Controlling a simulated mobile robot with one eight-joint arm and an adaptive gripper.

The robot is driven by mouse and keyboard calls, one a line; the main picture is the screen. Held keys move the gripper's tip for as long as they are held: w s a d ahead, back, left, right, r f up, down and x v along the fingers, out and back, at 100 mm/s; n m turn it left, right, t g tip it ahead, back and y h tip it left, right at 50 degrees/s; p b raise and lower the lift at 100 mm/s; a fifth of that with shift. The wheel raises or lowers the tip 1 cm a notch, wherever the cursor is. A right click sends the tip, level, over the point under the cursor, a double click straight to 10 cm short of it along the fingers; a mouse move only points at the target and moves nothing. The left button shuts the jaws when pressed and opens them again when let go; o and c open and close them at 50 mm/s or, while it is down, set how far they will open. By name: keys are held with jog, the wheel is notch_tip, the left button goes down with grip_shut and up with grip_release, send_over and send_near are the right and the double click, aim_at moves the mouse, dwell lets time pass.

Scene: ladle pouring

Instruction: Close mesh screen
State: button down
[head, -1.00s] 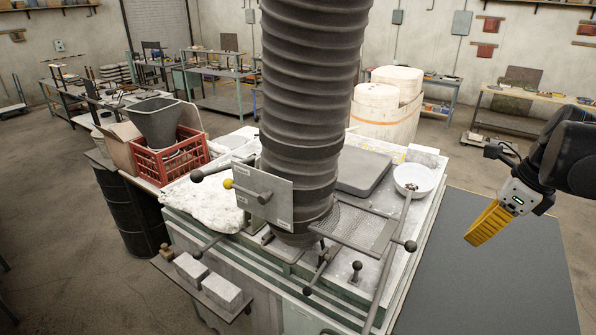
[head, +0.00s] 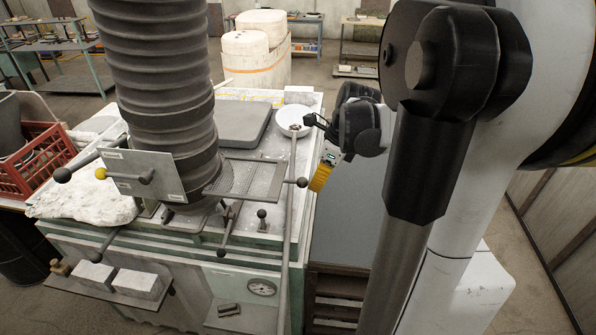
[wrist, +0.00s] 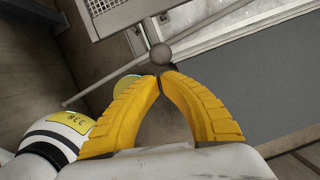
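The mesh screen (head: 250,179) is a grey perforated plate lying flat beside the large ribbed duct (head: 165,100). A bar runs right from it to a dark ball knob (head: 302,182). The wrist view shows the mesh (wrist: 115,12) at the top and the knob (wrist: 160,54) just beyond my fingertips. My gripper (head: 316,186) has yellow fingers and is right beside the knob in the head view. In the wrist view, the fingertips (wrist: 162,76) meet, with nothing visible between them. I cannot tell whether they touch the knob.
A white bowl (head: 293,119) stands behind the screen, with a long rod (head: 290,225) running from it toward the front. A grey slab (head: 228,124) lies on the furnace top. A plate with levers (head: 145,176) stands before the duct.

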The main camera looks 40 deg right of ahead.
aim_at(248, 180)
jog(key=shift+w, duration=0.1)
dwell(0.3)
jog(key=w+a+b, duration=0.1)
jog(key=w+a, duration=0.3)
jog(key=w+a+b, duration=0.1)
jog(key=w+a, duration=0.2)
jog(key=w, duration=0.2)
jog(key=w+a+b, duration=0.1)
jog(key=w+a, duration=0.3)
jog(key=shift+w+a, duration=0.3)
jog(key=shift+a, duration=0.05)
jog(key=shift+s+d, duration=0.1)
